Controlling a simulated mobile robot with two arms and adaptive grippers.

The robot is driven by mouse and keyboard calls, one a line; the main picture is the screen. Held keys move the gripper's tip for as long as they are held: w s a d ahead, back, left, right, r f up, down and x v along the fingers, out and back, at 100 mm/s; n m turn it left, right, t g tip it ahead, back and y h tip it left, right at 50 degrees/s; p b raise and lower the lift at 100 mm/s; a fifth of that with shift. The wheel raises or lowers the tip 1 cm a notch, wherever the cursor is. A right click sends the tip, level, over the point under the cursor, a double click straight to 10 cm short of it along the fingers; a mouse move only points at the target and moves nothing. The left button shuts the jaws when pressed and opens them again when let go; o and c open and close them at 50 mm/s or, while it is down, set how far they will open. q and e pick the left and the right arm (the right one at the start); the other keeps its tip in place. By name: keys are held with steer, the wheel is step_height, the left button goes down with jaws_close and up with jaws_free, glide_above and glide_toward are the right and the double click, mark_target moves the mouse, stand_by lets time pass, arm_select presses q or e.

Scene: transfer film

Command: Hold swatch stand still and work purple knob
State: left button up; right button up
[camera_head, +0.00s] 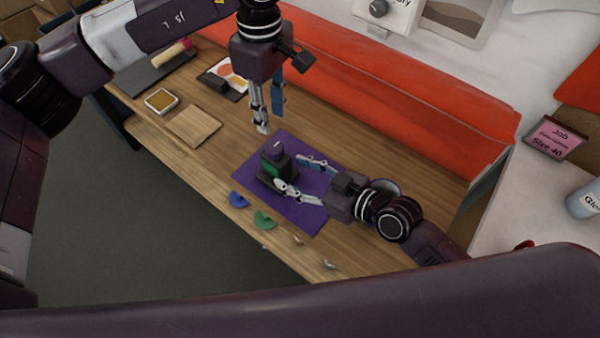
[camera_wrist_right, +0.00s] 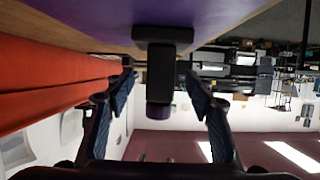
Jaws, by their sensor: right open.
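The dark swatch stand (camera_head: 284,165) stands on a purple mat (camera_head: 302,212) on the wooden table, with a green patch on its side. Its purple knob (camera_head: 276,146) is on top. My right gripper (camera_head: 291,174) is open, low over the mat, its fingers pointing at the stand from the right. In the right wrist view the stand (camera_wrist_right: 162,60) and the knob (camera_wrist_right: 158,111) show between the two spread fingers, with gaps on both sides. My left gripper (camera_head: 270,123) points down, open and empty, above and apart from the knob.
Blue (camera_head: 238,200) and green (camera_head: 264,220) pieces lie by the table's front edge. A wooden square (camera_head: 195,126), a small tray (camera_head: 161,101) and a colour card (camera_head: 228,75) lie to the left. A red-orange barrier (camera_head: 400,92) runs along the back.

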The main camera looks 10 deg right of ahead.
mark_target(276, 166)
steer(key=x, duration=0.6)
steer(key=shift+w+a, duration=0.15)
